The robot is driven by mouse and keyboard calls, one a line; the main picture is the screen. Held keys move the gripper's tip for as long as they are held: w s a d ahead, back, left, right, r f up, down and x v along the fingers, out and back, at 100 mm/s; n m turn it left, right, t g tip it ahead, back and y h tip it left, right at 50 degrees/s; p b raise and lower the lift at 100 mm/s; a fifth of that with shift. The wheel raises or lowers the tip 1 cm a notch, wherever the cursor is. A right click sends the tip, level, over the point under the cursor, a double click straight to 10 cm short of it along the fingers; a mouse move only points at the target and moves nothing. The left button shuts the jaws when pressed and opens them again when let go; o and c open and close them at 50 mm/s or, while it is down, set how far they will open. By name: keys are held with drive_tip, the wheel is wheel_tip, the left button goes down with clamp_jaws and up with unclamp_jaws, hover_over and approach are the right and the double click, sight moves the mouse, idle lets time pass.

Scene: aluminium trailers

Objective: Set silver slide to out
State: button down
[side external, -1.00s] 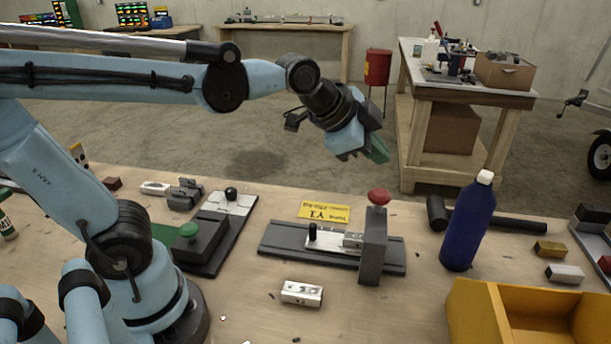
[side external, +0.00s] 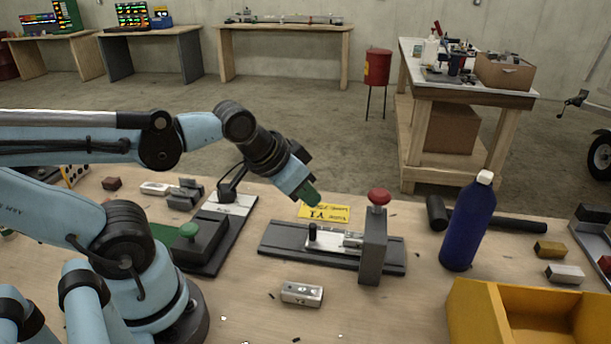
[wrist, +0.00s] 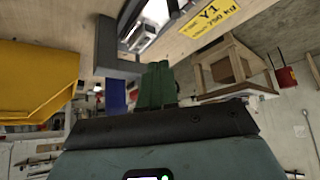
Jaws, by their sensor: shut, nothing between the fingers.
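The silver slide (side external: 326,243) lies on a dark base plate (side external: 282,242) in the middle of the bench. A black knob (side external: 312,232) stands near its left end, and a grey post (side external: 373,245) with a red knob (side external: 379,196) stands at its right end. In the wrist view a bright metal part (wrist: 150,22) shows at the top beside the grey post (wrist: 108,48). My gripper (side external: 310,196) is shut and empty, its green fingers pointing down to the right, above and behind the black knob. The closed fingers also show in the wrist view (wrist: 156,86).
A second fixture with a pale plate (side external: 231,204) and green knob (side external: 189,230) stands left. A yellow label (side external: 325,212) lies behind the slide, a small metal block (side external: 302,293) in front. A blue bottle (side external: 467,226) and yellow bin (side external: 470,310) stand right.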

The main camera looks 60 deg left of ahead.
sight(313, 224)
idle(0.4)
drive_tip(key=c, duration=1.5)
unclamp_jaws()
drive_tip(key=shift+c, duration=0.2)
drive_tip(key=o, duration=0.5)
drive_tip(key=shift+w+a+r+g, duration=0.25)
drive_tip(key=shift+w+a+g, duration=0.1)
drive_tip(key=shift+g, duration=0.25)
drive_tip(key=shift+w+a+f+n+g, duration=0.4)
drive_tip(key=shift+f+g, duration=0.55)
drive_tip(key=shift+f, duration=1.05)
drive_tip(key=shift+w+a+f+n+g, duration=0.45)
drive_tip(key=shift+f+g, duration=0.55)
drive_tip(key=shift+f, duration=1.05)
drive_tip(key=shift+w+a+f+n+g, duration=0.3)
drive_tip(key=shift+w+f+g, duration=0.45)
drive_tip(key=shift+f, duration=1.25)
drive_tip(key=shift+s, duration=0.2)
clamp_jaws()
